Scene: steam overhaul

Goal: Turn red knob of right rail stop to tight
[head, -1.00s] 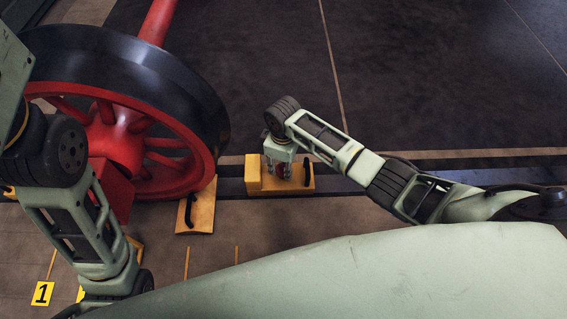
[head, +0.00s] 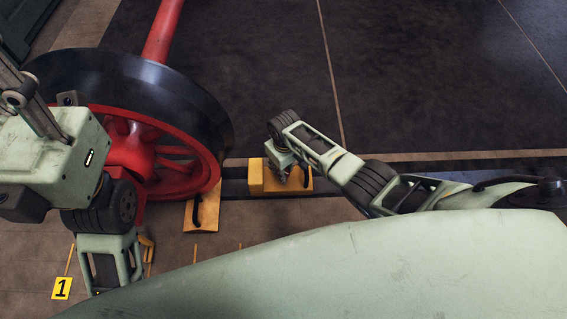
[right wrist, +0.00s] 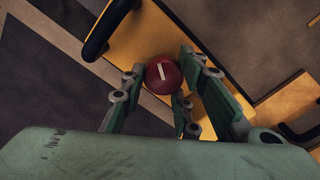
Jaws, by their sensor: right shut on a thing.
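The right rail stop (head: 257,178) is a yellow block with a black handle, sitting on the rail to the right of the big wheel. In the right wrist view its yellow body (right wrist: 145,38) lies behind its red knob (right wrist: 160,86). The knob is round, with a short white mark that stands nearly upright, slightly slanted. My right gripper (right wrist: 163,78) is shut on the red knob, a finger on either side. In the head view my right gripper (head: 284,182) hides the knob. My left gripper (head: 28,95) is raised at the left edge; its fingertips are not clear.
A large red wheel (head: 125,130) with a black tyre stands to the left of the stop. Another yellow piece with a black handle (head: 207,212) lies in front of the wheel. A yellow marker "1" (head: 62,288) is on the floor. The dark floor beyond the rail is clear.

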